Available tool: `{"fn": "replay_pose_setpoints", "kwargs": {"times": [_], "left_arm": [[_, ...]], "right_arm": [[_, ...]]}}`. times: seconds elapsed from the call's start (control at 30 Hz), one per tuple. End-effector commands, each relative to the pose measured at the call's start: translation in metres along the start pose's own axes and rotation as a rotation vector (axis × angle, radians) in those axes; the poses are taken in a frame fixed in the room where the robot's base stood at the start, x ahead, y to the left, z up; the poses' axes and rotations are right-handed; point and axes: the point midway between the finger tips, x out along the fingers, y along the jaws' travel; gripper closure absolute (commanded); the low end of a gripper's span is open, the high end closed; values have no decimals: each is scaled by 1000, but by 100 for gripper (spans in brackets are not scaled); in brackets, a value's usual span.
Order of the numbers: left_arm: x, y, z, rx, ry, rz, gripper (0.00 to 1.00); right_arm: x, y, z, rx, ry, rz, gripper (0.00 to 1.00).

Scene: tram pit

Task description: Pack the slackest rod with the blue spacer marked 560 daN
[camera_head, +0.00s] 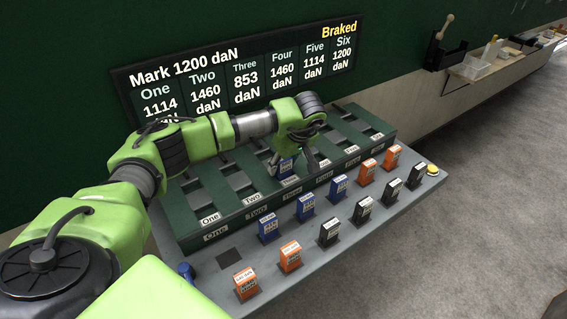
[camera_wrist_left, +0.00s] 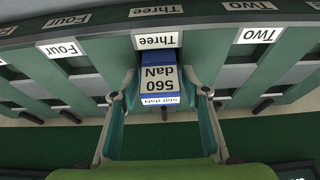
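The blue spacer (camera_head: 286,167) marked 560 daN stands at the slot labelled Three on the green rack (camera_head: 196,219). In the left wrist view the spacer (camera_wrist_left: 160,85) faces me below the Three label (camera_wrist_left: 157,41). My left gripper (camera_head: 301,160) is over it; in the wrist view its two fingers (camera_wrist_left: 159,92) are spread on either side of the spacer with a narrow gap at each. How deep the spacer sits is hidden. The wall board (camera_head: 240,80) reads Three 853 daN, its lowest value, and Mark 1200 daN. My right gripper is not in view.
Several orange (camera_head: 290,256), blue (camera_head: 268,228) and black (camera_head: 328,231) spacers stand on the grey shelf in front of the rack. A dark square (camera_head: 230,257) there is bare. A yellow button (camera_head: 433,170) is at the right end. Grey floor lies clear beyond.

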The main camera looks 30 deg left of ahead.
Motion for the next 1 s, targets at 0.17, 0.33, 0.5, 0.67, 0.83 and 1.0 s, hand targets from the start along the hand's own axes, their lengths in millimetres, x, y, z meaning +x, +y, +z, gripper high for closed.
{"fn": "replay_pose_setpoints", "kwargs": {"times": [0.17,0.33,0.5,0.67,0.83,1.0], "left_arm": [[-1,0,0,0,0,0,49],[0,0,0,1,-1,-1,49],[-15,1,0,1,0,3,49],[-48,1,-1,1,1,5,49],[-84,1,-1,1,2,5,49],[-110,1,0,0,1,3,49]], "right_arm": [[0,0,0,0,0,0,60],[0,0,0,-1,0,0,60],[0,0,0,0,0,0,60],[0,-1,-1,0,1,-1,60],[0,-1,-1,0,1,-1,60],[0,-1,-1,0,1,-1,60]]}}
